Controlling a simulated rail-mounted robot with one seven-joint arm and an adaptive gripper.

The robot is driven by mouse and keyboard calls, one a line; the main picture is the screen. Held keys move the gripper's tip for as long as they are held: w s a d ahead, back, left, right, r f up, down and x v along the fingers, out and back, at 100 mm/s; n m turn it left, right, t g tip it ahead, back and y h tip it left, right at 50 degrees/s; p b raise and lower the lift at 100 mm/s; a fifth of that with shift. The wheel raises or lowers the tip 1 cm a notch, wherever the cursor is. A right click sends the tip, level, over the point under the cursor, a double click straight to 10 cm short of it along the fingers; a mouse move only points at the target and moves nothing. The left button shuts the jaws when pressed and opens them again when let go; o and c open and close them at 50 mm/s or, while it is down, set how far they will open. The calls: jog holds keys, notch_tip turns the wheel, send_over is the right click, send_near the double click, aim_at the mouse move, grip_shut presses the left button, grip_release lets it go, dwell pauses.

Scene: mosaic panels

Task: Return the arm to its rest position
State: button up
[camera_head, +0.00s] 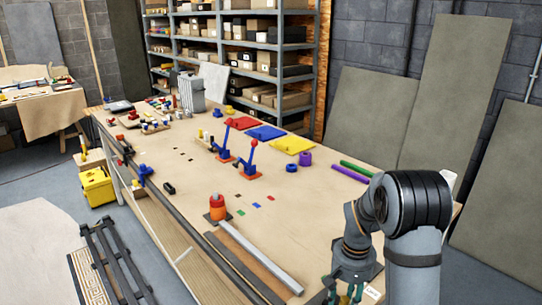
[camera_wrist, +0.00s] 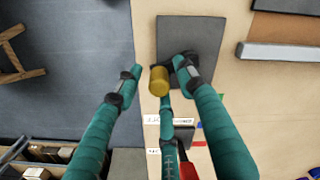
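My arm reaches in from the lower right of the head view. My gripper (camera_head: 345,287) is low over the near right end of the workbench (camera_head: 330,215), partly cut off by the frame's bottom edge. A dark grey square plate (camera_wrist: 190,28) lies beyond the fingertips.
A long pale bar (camera_head: 260,257) lies along the front of the bench, beside an orange-red rounded piece (camera_head: 217,203). Green (camera_head: 356,168) and purple (camera_head: 349,174) rods lie near the back edge. Red, blue and yellow (camera_head: 293,144) panels lie farther off. Grey boards (camera_head: 375,115) lean behind.

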jog(key=shift+f, duration=0.25)
notch_tip(320, 180, up, 12)
jog(key=shift+w+f, duration=0.15)
jog(key=shift+f, duration=0.1)
jog(key=shift+s+f, duration=0.2)
jog(key=shift+f, duration=0.1)
notch_tip(320, 180, down, 11)
jog(key=shift+r, duration=0.1)
jog(key=shift+s+a+m, duration=0.15)
jog(key=shift+a+m, duration=0.05)
jog(key=shift+m, duration=0.6)
jog(key=shift+s+a+m, duration=0.25)
jog(key=shift+s+m, duration=0.05)
jog(key=shift+m, duration=0.4)
